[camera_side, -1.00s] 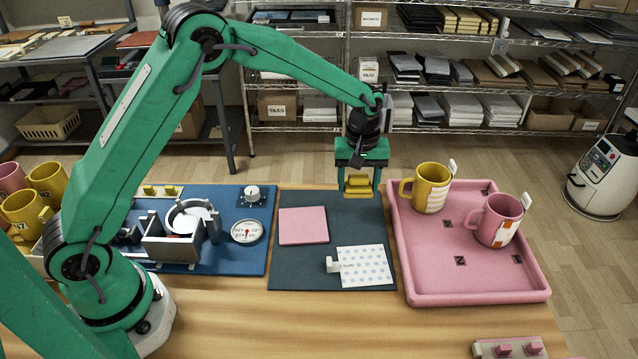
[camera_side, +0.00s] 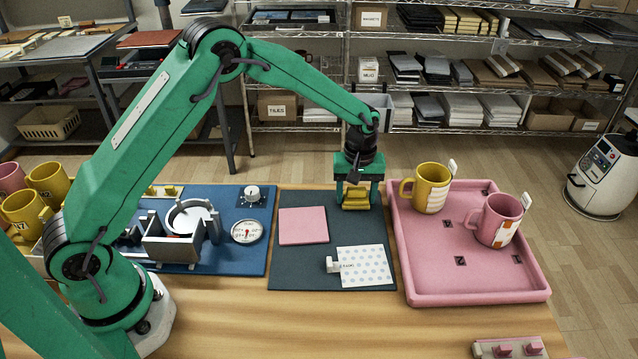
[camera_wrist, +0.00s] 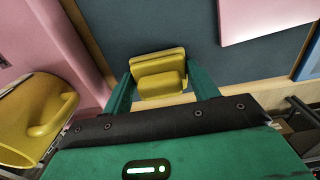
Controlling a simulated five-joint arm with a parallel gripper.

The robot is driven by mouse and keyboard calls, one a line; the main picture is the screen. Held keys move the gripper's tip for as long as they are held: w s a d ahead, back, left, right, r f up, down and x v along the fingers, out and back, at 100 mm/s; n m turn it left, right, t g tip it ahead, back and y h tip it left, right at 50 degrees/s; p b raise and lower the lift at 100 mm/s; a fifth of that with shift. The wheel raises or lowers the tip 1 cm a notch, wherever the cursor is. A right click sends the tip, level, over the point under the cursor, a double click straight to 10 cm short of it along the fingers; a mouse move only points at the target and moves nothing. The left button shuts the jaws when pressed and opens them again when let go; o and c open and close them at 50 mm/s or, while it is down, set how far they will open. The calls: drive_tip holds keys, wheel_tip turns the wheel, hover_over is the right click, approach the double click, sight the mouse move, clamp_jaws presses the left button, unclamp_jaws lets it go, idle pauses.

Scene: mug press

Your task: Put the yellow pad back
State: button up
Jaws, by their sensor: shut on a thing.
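The yellow pad (camera_side: 356,199) is between the two green fingers of my gripper (camera_side: 356,202), at the back right of the dark mat (camera_side: 292,270). In the wrist view my gripper (camera_wrist: 160,90) is shut on the yellow pad (camera_wrist: 158,62), which has a raised grip block. The pad is at or just above the mat; I cannot tell whether it touches. A pink square pad (camera_side: 303,226) lies on the left of the mat. A white dotted sheet (camera_side: 365,266) with a small white holder lies at the front right of the mat.
A pink tray (camera_side: 480,290) right of the mat holds a yellow mug (camera_side: 432,190) and a pink mug (camera_side: 497,222). A blue press board (camera_side: 262,262) with a gauge stands left of the mat. More mugs (camera_side: 45,185) stand at far left. The front table is mostly clear.

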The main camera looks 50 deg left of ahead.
sight(356, 188)
drive_tip(key=shift+f, duration=0.15)
drive_tip(key=o, duration=0.9)
drive_tip(key=shift+o, duration=0.2)
wheel_tip(356, 188, up, 11)
drive_tip(key=shift+r, duration=0.7)
